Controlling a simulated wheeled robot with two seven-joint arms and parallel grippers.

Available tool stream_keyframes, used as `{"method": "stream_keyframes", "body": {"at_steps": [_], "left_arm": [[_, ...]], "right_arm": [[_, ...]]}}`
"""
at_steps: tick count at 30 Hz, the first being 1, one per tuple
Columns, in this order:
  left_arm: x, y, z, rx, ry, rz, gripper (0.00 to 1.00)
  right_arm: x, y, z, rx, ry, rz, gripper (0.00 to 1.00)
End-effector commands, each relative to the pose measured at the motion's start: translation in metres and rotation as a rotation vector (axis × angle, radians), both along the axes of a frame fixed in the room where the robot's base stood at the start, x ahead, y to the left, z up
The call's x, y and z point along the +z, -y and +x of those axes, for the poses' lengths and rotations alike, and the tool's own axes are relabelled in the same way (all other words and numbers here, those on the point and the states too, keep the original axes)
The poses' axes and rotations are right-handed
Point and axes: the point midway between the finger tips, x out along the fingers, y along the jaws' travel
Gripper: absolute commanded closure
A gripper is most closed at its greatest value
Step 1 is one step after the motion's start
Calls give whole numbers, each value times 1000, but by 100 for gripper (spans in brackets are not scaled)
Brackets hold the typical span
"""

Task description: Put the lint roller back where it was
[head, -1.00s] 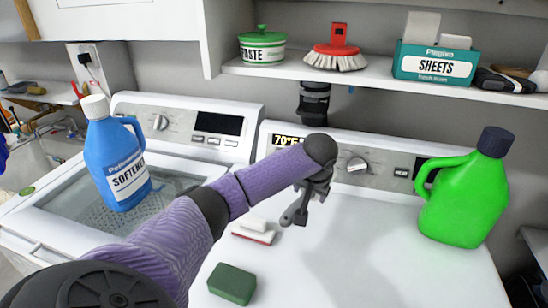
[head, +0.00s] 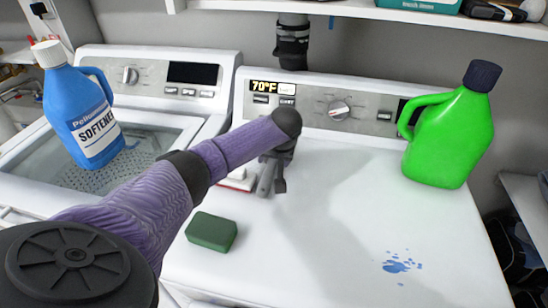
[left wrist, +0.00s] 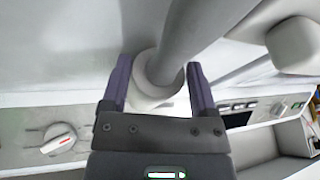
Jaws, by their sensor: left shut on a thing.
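My left gripper (head: 279,180) is above the white top of the right-hand machine (head: 340,215), near the control panel. It is shut on the lint roller, whose grey shaft (left wrist: 190,38) and white rounded end (left wrist: 158,92) show between the purple-sided fingers (left wrist: 160,95) in the left wrist view. In the head view a grey piece (head: 266,179) hangs at the gripper, likely part of the roller. The rest of the roller is hidden by my arm. I cannot tell whether it touches the surface. My right gripper is not in view.
A red and white brush (head: 238,181) and a green sponge (head: 211,231) lie left of the gripper. A green jug (head: 452,135) stands at right, a blue softener bottle (head: 84,105) at left. A blue stain (head: 398,266) marks the front. A shelf (head: 370,11) hangs above.

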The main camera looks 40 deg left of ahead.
Motion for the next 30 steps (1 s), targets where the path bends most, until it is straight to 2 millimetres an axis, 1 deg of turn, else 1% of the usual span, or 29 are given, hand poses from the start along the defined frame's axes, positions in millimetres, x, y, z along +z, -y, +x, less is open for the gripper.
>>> {"method": "stream_keyframes", "body": {"at_steps": [1, 2, 3, 4, 10, 13, 14, 17, 21, 24, 27, 30], "left_arm": [[-1, 0, 0, 0, -1, -1, 19], [-1, 0, 0, 0, 0, 0, 13], [-1, 0, 0, 0, 0, 0, 5], [-1, 0, 0, 0, 0, 0, 0], [0, 0, 0, 0, 0, 0, 0], [6, 1, 0, -1, 1, 0, 0], [11, 3, -1, -2, 1, -1, 0], [33, 10, -5, -3, 2, 0, 0], [68, 24, -13, -3, 3, 0, 0], [90, 33, -19, -3, 4, 0, 0], [104, 39, -22, 0, 3, -2, 0], [111, 42, -24, 0, 1, -1, 0]], "right_arm": [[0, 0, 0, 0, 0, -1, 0], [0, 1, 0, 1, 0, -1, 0], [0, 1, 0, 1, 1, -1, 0], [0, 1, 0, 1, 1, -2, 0], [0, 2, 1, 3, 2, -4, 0], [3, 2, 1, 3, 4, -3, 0], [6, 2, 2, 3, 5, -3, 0], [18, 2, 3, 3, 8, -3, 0], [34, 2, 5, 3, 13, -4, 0], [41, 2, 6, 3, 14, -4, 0], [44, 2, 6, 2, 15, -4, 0], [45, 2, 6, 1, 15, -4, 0]]}}
